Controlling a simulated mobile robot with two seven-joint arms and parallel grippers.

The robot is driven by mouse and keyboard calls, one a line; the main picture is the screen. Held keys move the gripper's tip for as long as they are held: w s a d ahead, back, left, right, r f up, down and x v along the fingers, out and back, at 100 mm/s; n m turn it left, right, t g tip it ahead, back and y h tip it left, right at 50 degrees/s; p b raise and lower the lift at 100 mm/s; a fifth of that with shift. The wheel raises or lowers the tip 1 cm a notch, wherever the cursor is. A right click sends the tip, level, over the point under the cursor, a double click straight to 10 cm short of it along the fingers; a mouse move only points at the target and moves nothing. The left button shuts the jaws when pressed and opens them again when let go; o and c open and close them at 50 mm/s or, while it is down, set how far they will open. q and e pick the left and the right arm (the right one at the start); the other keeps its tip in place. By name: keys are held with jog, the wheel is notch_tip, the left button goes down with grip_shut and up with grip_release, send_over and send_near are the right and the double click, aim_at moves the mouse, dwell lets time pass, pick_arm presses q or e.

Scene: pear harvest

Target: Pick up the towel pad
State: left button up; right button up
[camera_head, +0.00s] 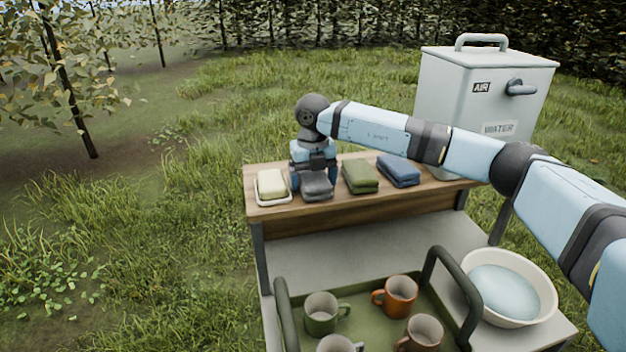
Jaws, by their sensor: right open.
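My right arm reaches in from the right, and its right gripper (315,172) points down over a folded grey towel pad (317,189) on the wooden shelf. The gripper is open, with its fingers at or just above the pad's far part; whether they touch it I cannot tell. The gripper hides the back of the grey pad. A folded green towel pad (360,178) and a folded blue towel pad (399,171) lie to its right. My left gripper is not in view.
A grey water box (450,100) stands behind right. Below are a green tray (378,308) with several mugs and a white basin (545,290) of water.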

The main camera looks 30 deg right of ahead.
aim_at(313, 175)
jog(key=c, duration=0.7)
notch_tip(313, 175, up, 20)
jog(key=b, duration=0.1)
dwell(0.4)
